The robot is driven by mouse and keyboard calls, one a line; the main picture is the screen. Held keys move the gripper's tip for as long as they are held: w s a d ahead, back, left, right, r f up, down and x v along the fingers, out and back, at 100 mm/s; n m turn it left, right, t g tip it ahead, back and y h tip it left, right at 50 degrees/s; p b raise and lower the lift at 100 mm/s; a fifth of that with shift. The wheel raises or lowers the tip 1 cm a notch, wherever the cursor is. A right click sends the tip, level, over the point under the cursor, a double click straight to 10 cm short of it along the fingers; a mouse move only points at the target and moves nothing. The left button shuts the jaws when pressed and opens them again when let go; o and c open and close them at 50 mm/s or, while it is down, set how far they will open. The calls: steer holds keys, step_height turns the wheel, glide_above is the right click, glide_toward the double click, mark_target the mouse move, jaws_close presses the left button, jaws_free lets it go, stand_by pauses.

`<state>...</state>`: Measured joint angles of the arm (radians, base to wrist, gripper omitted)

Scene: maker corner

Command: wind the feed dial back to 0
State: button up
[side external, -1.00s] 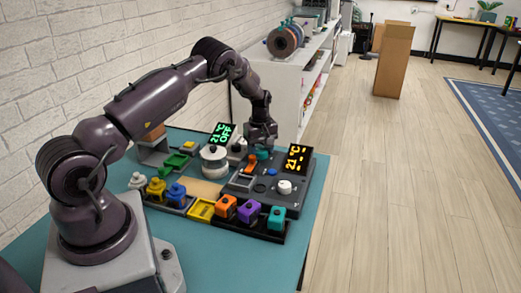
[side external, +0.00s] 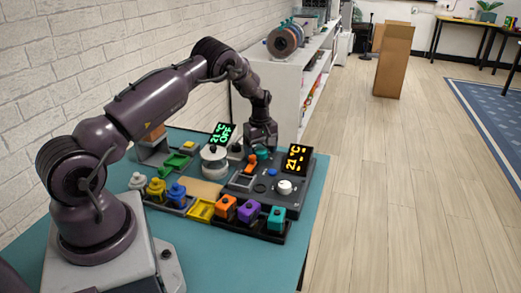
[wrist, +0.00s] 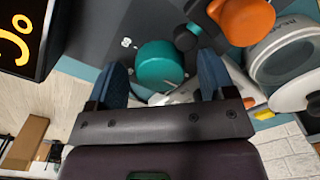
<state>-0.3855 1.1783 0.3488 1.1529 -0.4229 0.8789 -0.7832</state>
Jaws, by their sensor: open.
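A teal round knob (wrist: 160,65) stands on a dark grey panel in the wrist view, with a small white symbol beside it. It also shows just below my gripper in the side view (side external: 262,154). No readable label or scale tells me whether it is the feed dial. My gripper (wrist: 162,58) is open, its two blue fingers apart on either side of the teal knob in the picture; I cannot see contact. In the side view my gripper (side external: 261,138) is over the far part of the machine panel. A white knob (side external: 285,187) sits nearer on the same panel.
An orange-lit display (side external: 297,160) stands to the right and a green-lit display (side external: 221,134) to the left. An orange knob (wrist: 245,20) lies close to the right finger. Coloured blocks, including a purple one (side external: 249,211), line the front tray.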

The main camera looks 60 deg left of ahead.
mark_target(260, 150)
step_height(260, 150, up, 13)
stand_by(0.5)
steer(key=s+d+r+m+t, duration=0.2)
steer(key=s+d+r+m, duration=0.7)
steer(key=s+d, duration=0.3)
steer(key=s+d+r+m+t, duration=0.3)
steer(key=s+d+r+m, duration=0.6)
steer(key=d, duration=0.7)
steer(key=s, duration=0.3)
steer(key=shift+s+d+r+t, duration=0.15)
steer(key=shift+s+d+t, duration=0.15)
